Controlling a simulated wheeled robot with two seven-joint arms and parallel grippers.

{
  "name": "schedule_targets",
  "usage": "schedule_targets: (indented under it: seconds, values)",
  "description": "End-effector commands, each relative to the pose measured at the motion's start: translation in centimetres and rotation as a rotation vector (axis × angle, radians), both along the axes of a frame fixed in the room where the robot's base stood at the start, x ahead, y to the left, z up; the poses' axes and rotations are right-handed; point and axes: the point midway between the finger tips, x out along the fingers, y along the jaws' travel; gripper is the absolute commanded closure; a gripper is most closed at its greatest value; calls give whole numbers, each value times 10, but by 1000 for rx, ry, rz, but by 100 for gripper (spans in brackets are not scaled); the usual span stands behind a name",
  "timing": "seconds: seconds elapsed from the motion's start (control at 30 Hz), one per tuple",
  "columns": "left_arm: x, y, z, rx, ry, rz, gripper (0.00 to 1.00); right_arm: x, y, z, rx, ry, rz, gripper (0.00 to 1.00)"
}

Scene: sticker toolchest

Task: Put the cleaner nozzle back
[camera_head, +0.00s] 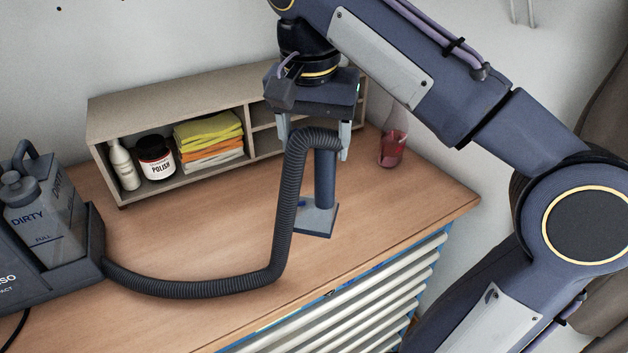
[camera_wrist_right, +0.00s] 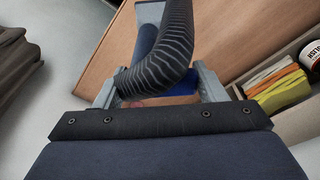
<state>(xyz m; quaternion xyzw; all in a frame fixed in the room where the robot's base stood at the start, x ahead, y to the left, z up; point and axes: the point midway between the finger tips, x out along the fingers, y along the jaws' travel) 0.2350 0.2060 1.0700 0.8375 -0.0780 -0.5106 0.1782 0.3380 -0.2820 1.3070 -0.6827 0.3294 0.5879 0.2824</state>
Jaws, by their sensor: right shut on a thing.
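The cleaner nozzle (camera_head: 324,187) is a dark blue tube with a flared grey foot, hanging upright over the wooden worktop. My right gripper (camera_head: 314,142) points down and is shut on the top of the nozzle, where the hose bends over. A black ribbed hose (camera_head: 289,215) runs from the nozzle down and left to the cleaner machine (camera_head: 88,259) at the left edge. In the right wrist view the hose (camera_wrist_right: 165,55) arches between the fingers (camera_wrist_right: 158,90) and hides much of the nozzle. I cannot tell whether the foot touches the worktop. My left gripper is out of view.
A wooden shelf (camera_head: 180,107) at the back holds a white bottle (camera_head: 124,166), a black polish jar (camera_head: 156,158) and folded cloths (camera_head: 210,142). A red-filled bottle (camera_head: 392,149) stands right of the gripper. The worktop (camera_head: 405,207) is clear at right; drawers (camera_head: 350,310) lie below its front edge.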

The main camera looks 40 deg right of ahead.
Motion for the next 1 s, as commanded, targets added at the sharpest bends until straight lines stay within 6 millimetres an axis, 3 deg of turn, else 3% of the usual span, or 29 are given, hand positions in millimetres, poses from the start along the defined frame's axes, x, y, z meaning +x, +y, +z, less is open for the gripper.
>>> schedule_targets:
  seconds: [0.1, 0.23, 0.4, 0.8, 1.0]
  values:
    - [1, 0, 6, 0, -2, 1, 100, 20, -19, -14, -1, 3, -3, 58]
    - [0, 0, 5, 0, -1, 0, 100, 34, -31, -38, 1, 2, 0, 58]
    - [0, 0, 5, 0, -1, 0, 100, 45, -40, -54, 1, -1, 1, 58]
    - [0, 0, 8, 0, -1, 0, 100, 52, -46, -95, 0, -1, 2, 58]
    - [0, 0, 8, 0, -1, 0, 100, 52, -46, -96, 1, -4, 2, 58]
